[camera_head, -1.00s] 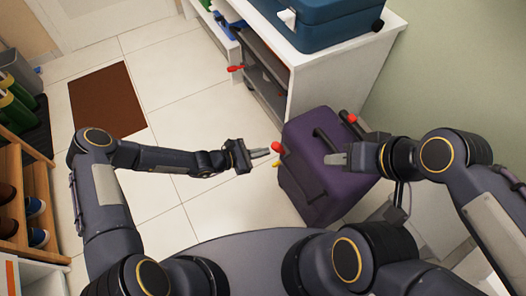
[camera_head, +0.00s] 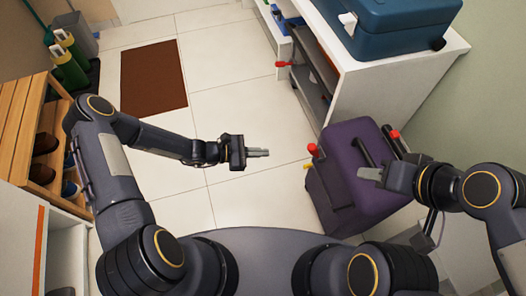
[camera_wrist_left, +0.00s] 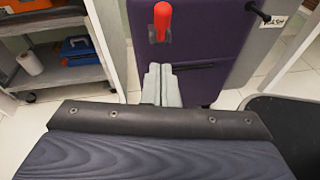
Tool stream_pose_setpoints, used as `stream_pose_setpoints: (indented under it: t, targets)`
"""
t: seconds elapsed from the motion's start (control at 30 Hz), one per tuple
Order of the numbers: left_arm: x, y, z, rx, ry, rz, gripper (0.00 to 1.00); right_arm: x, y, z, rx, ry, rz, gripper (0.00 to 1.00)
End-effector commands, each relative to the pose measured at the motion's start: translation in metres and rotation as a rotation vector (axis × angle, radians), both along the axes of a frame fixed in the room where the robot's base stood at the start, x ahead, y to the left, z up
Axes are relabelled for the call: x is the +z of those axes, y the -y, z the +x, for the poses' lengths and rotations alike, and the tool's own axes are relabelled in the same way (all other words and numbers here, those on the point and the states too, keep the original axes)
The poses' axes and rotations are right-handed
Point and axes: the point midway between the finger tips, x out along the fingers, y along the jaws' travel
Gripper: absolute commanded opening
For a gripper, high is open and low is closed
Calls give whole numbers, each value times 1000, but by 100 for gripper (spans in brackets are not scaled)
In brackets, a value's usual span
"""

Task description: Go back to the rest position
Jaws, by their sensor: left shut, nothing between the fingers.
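My left gripper (camera_head: 258,153) is shut and empty, held over the tiled floor to the left of a purple suitcase (camera_head: 345,165). In the left wrist view its two fingers (camera_wrist_left: 161,85) lie together in front of the suitcase (camera_wrist_left: 205,45), with nothing between them. My right gripper (camera_head: 370,174) is in front of the suitcase in the head view. Its fingers look close together, but whether it is open or shut is not clear.
A white cabinet (camera_head: 365,75) with a blue case (camera_head: 405,22) on top stands at the back right. A wooden shoe rack (camera_head: 20,120) is on the left. A brown mat (camera_head: 153,77) lies on the floor. Tiled floor between them is free.

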Motion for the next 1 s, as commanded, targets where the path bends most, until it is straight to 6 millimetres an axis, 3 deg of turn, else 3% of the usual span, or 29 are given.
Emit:
stream_pose_setpoints:
  t: [0.33, 0.47, 0.67, 0.87, 1.0]
  targets:
    - [1, 0, 0, -2, 4, 3, 0, 0, 0, 0, 0, 0, 0, 36]
    - [20, -10, 3, -45, 69, 42, 0, 0, 0, 0, 0, 0, 0, 36]
    - [96, -46, -3, -229, 329, 220, 0, 0, 0, 0, 0, 0, 0, 36]
    - [176, -80, -33, -431, 598, 438, 0, 0, 0, 0, 0, 0, 0, 36]
    - [224, -101, -64, -551, 765, 598, 0, 0, 0, 0, 0, 0, 0, 36]
